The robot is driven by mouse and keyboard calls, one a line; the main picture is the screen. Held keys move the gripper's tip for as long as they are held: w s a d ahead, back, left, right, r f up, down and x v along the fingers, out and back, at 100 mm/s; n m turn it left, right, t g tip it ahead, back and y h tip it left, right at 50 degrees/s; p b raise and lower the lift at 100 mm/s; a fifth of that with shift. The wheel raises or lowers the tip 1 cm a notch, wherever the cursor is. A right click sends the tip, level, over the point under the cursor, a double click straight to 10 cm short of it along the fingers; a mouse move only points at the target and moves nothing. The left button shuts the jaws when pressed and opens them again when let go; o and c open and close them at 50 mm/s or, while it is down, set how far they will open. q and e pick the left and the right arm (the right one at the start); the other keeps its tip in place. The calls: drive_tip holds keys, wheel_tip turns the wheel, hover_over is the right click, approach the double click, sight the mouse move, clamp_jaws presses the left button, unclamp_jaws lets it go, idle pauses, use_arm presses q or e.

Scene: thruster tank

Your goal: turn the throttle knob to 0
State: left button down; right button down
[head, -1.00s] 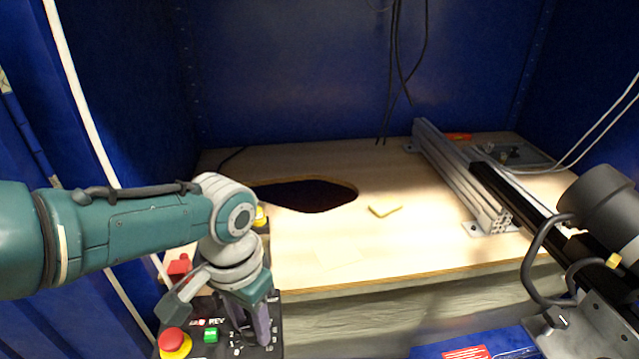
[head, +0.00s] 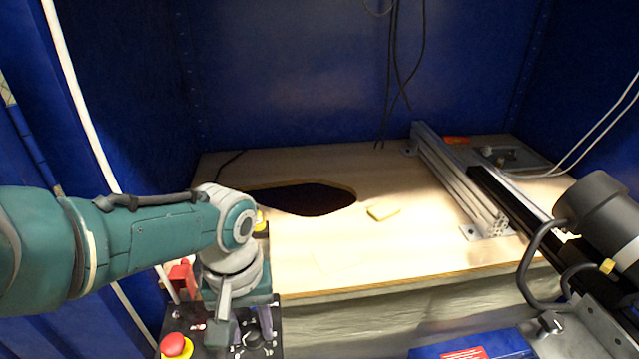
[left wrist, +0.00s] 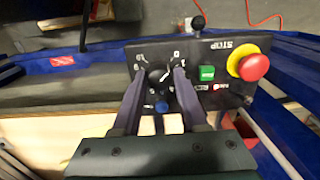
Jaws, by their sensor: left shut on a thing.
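The throttle knob (left wrist: 157,76) is a dark round knob on the black control panel (left wrist: 218,52), with white numbers around it. In the left wrist view it sits between the two purple-grey fingers of my left gripper (left wrist: 158,70), which is shut on it. The knob's pointer direction is not clear. In the head view my left gripper (head: 250,325) points down onto the panel at the lower left, its wrist and fingers hiding part of the dial. My right gripper is not in view.
A red stop button (left wrist: 253,67) on a yellow base and a green button (left wrist: 207,73) are close beside the knob. A wooden deck (head: 330,255) with a dark hole lies beyond. A metal rail (head: 455,175) and a black cylinder (head: 600,210) stand at the right.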

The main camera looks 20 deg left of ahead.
sight(252, 331)
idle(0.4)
use_arm(q)
drive_tip(key=shift+c, duration=2.2)
unclamp_jaws()
wheel_tip(252, 331, up, 10)
drive_tip(key=p, duration=0.8)
